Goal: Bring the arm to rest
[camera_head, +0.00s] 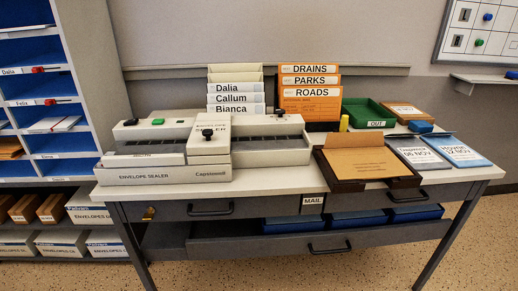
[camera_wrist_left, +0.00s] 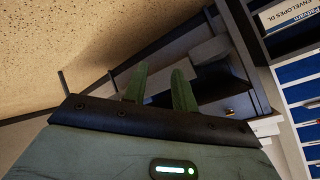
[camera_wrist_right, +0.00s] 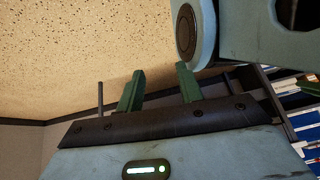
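My left gripper (camera_wrist_left: 159,75) shows in the left wrist view, its two green fingers apart with nothing between them. The dark desk front lies behind it. My right gripper (camera_wrist_right: 160,72) shows in the right wrist view, its fingers also apart and empty, with the speckled floor behind. A pale blue-grey part of my own body is close beside its right finger. Neither arm nor gripper shows in the head view.
The desk (camera_head: 262,182) carries an envelope sealer (camera_head: 209,143), an orange folder labelled ROADS (camera_head: 312,106), a green OUT tray (camera_head: 371,112) and a brown envelope on a dark tray (camera_head: 360,162). A wide drawer (camera_head: 318,243) stands pulled out. Shelves (camera_head: 92,80) stand left.

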